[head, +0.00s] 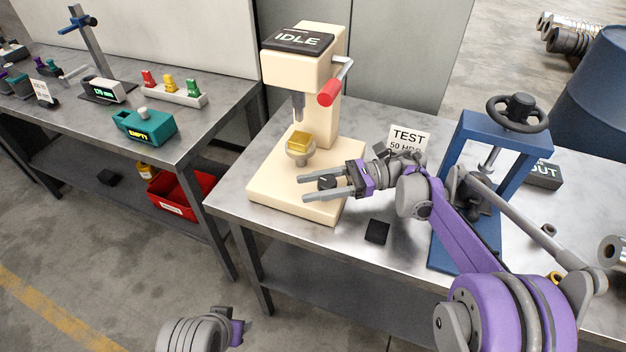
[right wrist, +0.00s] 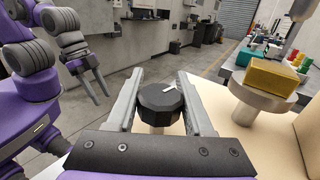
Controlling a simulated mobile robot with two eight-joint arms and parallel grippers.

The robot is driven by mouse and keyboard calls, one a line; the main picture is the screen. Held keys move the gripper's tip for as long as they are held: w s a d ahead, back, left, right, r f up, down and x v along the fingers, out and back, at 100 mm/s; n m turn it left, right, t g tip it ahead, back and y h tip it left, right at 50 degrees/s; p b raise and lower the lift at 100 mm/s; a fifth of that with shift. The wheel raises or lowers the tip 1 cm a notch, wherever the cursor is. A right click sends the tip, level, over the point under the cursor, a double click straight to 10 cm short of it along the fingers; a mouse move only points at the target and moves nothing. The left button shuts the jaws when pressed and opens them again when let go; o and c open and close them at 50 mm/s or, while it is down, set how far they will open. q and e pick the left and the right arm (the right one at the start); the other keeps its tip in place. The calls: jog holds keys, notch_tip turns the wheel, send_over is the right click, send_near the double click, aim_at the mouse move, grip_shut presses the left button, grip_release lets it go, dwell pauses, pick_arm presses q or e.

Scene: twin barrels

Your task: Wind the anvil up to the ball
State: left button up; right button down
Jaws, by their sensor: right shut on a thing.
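The cream tester (head: 338,115) stands on the metal bench. Its grey anvil (head: 300,157) carries a brass block (head: 299,141), also seen in the right wrist view (right wrist: 272,76). The grey indenter (head: 298,107) hangs above the block with a clear gap; the ball itself is too small to make out. A black knob (head: 327,181) with a white mark sits on the tester's base, between the fingers of my right gripper (head: 318,188), which is shut on it. In the right wrist view the knob (right wrist: 160,105) fills the jaws. My left gripper (right wrist: 98,88) is open and empty, away from the tester.
A display (head: 300,39) reads IDLE. A red-handled lever (head: 328,93) sticks out at the tester's right. A TEST card (head: 409,138) and a blue press (head: 455,170) stand to the right. A black block (head: 377,231) lies near the bench's front edge.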

jog(key=shift+s+n+g+h, duration=0.1)
jog(key=shift+n+g+h, duration=0.2)
jog(key=shift+n+g, duration=0.45)
jog(key=shift+g, duration=0.35)
jog(key=shift+c, duration=1.4)
grip_release()
jog(key=shift+r, duration=0.1)
notch_tip(320, 180, up, 10)
jog(key=p, duration=0.2)
